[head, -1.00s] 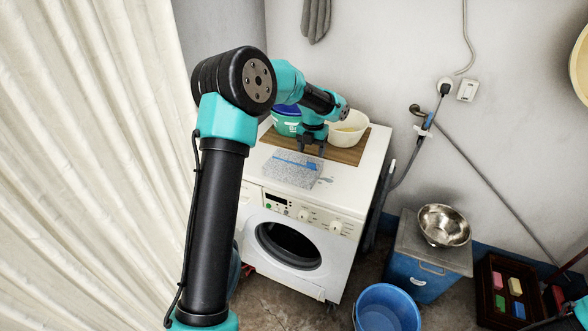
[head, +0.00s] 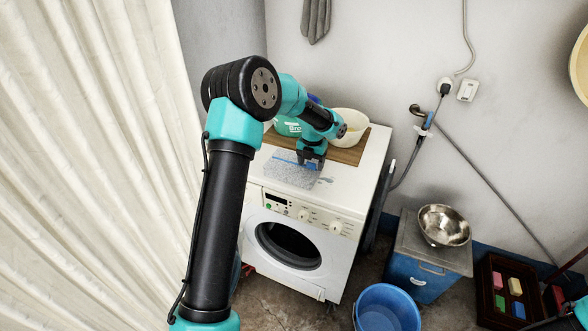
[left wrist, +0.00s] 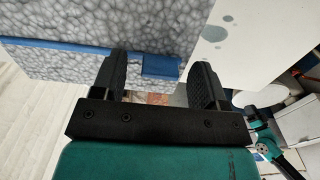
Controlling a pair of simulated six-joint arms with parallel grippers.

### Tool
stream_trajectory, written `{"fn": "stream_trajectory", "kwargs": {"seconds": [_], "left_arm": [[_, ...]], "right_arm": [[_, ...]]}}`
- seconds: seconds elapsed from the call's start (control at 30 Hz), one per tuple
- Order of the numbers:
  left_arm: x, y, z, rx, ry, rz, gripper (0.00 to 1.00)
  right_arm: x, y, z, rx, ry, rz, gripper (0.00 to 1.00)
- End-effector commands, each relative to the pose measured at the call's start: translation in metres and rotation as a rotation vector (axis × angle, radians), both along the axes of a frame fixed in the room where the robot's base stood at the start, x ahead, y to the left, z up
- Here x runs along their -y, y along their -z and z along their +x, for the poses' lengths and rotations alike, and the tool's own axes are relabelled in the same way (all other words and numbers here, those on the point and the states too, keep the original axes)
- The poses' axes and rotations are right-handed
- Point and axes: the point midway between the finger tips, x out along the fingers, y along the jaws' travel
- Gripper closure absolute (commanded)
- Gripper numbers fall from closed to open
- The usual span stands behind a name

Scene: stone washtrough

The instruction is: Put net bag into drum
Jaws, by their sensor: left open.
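The net bag (head: 287,176) is a flat, grey-white mesh piece with a blue strip, lying on top of the white washing machine near its front edge. The drum (head: 288,246) is the dark round opening in the machine's front, below the bag. My left gripper (head: 309,166) is over the bag's right end and hides part of it. In the left wrist view my left gripper (left wrist: 160,78) is open, its two fingers either side of the blue strip's end on the net bag (left wrist: 100,50). I cannot tell whether they touch it. My right gripper is out of view.
A white bowl (head: 349,124) and a green tub (head: 287,126) stand on a brown board (head: 345,155) behind the bag. A blue bucket (head: 387,307) is on the floor at the machine's right. A metal bowl (head: 444,225) sits on a blue box (head: 415,277).

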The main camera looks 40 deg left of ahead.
Motion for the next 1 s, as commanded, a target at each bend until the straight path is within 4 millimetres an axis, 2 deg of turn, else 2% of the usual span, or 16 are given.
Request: {"fn": "stream_trajectory", "kwargs": {"seconds": [0.4, 1.0], "left_arm": [[0.0002, -0.0005, 0.0000, 0.000, 0.000, 0.000, 0.34], [0.0002, -0.0006, 0.0001, 0.000, 0.000, 0.000, 0.91]], "right_arm": [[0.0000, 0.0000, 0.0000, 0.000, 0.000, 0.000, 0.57], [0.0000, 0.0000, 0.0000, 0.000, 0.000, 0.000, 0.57]]}}
